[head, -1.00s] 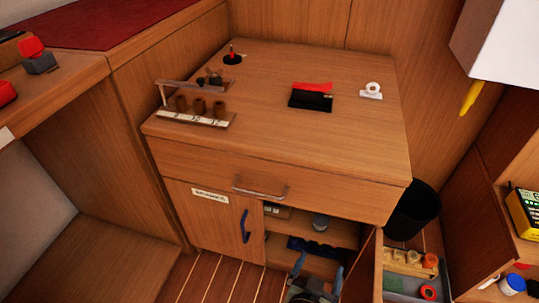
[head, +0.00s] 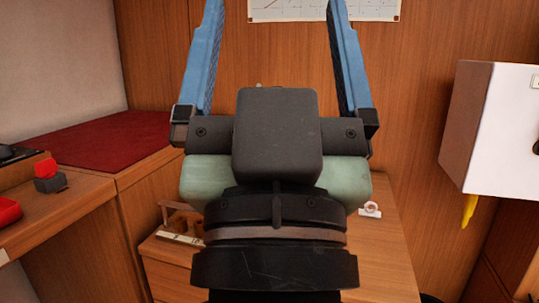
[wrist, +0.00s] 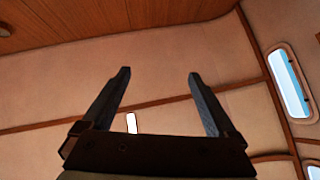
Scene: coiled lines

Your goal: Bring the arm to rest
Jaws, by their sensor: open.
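My gripper (head: 270,45) is raised close in front of the head camera, its two blue fingers pointing up and spread wide apart. Nothing is between the fingers. In the wrist view my gripper (wrist: 158,85) also shows open and empty, with the cabin wall and wooden ceiling beyond it. My wrist and gripper body hide most of the wooden cabinet top behind them.
The wooden cabinet (head: 385,255) stands behind my arm, with a wooden rack (head: 180,222) at its left and a small white fitting (head: 370,209) at its right. A white box (head: 495,125) juts out at the right. A side counter (head: 65,215) is at the left.

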